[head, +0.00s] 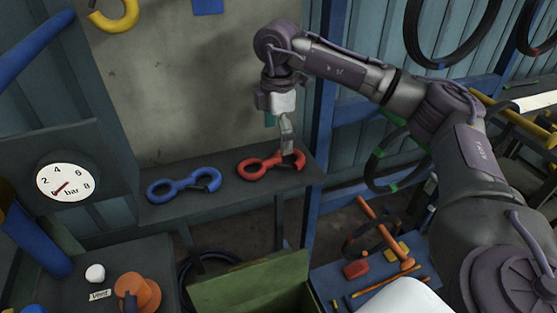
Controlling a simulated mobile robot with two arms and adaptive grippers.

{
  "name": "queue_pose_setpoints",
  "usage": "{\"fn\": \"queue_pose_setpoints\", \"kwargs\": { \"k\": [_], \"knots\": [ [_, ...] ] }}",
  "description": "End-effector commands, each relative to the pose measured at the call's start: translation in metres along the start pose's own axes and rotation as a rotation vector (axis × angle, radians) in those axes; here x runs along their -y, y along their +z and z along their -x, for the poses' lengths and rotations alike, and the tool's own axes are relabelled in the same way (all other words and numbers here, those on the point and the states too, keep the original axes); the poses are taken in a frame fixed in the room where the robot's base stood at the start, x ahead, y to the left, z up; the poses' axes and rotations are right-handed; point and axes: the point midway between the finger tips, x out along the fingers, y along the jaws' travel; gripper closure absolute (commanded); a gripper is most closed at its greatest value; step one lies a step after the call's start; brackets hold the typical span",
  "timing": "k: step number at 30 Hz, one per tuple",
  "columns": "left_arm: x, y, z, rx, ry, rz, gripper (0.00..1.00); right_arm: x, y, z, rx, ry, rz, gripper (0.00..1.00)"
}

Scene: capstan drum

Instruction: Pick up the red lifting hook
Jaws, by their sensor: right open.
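The red lifting hook (257,167) lies flat on a narrow grey shelf (226,203) in the head view. Its eye is at the left and its hook end at the right. My right gripper (287,150) points down at the hook's right end, and its fingers overlap that end in the picture. The gripper is open. I cannot tell whether the fingers touch the hook. My left gripper is not in view.
A blue lifting hook (184,184) lies left of the red one on the same shelf. A yellow hook (116,17) hangs above. A pressure gauge (66,182) is at left. Below are a green box (245,283) and a blue bench (335,280) with tools.

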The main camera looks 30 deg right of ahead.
Motion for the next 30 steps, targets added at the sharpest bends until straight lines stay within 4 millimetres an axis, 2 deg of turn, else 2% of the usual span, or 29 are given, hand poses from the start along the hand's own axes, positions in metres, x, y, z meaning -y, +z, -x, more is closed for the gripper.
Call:
{"fn": "queue_pose_setpoints", "kwargs": {
  "k": [5,9,15,22,23,30],
  "knots": [
    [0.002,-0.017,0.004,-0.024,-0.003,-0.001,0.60,0.001,0.001,-0.012,0.001,-0.002,0.001,0.00],
    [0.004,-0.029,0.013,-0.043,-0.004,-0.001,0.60,0.004,0.002,-0.032,0.002,-0.002,0.001,0.00],
    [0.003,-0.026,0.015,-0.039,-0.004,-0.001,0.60,0.004,0.001,-0.055,-0.001,0.000,0.001,0.00],
    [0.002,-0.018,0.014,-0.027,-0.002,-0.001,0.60,0.004,0.001,-0.057,0.000,0.000,0.001,0.00],
    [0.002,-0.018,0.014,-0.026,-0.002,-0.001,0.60,0.004,0.001,-0.057,0.000,0.000,0.001,0.02],
    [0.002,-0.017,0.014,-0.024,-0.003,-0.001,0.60,0.004,0.001,-0.057,-0.001,0.001,0.001,0.42]
  ]
}}
